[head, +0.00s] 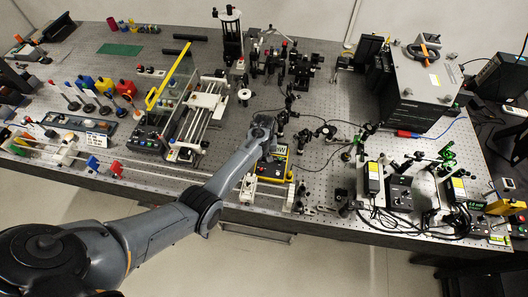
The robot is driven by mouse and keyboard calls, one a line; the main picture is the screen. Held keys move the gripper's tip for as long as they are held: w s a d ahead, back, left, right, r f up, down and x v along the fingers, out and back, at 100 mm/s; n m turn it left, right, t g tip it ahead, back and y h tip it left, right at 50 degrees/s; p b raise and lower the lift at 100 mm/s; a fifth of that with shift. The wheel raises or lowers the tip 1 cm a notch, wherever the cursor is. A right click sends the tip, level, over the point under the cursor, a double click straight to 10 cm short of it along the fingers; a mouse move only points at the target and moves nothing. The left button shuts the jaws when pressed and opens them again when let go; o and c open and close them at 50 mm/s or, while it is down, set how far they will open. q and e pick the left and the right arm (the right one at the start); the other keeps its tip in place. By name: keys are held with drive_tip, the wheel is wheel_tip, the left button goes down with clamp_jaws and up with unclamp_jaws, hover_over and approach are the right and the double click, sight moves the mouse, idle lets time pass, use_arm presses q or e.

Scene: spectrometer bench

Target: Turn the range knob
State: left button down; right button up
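My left arm reaches in from the lower left, and its gripper (269,152) points down at the front middle of the bench. It is over or against a small yellow-framed instrument box (277,171) with a lit display. The gripper and wrist cover part of this box. I cannot make out the range knob; it may be hidden behind the gripper or too small to see. The fingers are too small and dark to tell whether they are open or shut, or whether they touch anything. My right gripper is not in view.
Optical mounts (285,65) stand behind the box. A rail stage (207,100) and a control box (147,139) lie to the left. A large grey housing (428,80) and cabled modules (398,190) are to the right. Bare perforated bench (335,105) shows between them.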

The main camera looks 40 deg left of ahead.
use_arm(q)
drive_tip(key=n+p, duration=0.1)
drive_tip(key=n, duration=0.1)
drive_tip(key=shift+n, duration=1.7)
drive_tip(key=c, duration=1)
unclamp_jaws()
drive_tip(key=shift+c, duration=0.2)
drive_tip(key=shift+p, duration=0.3)
drive_tip(key=shift+r, duration=0.65)
wheel_tip(320, 180, up, 10)
drive_tip(key=p, duration=0.1)
drive_tip(key=shift+f+p, duration=0.25)
drive_tip(key=shift+p, duration=0.1)
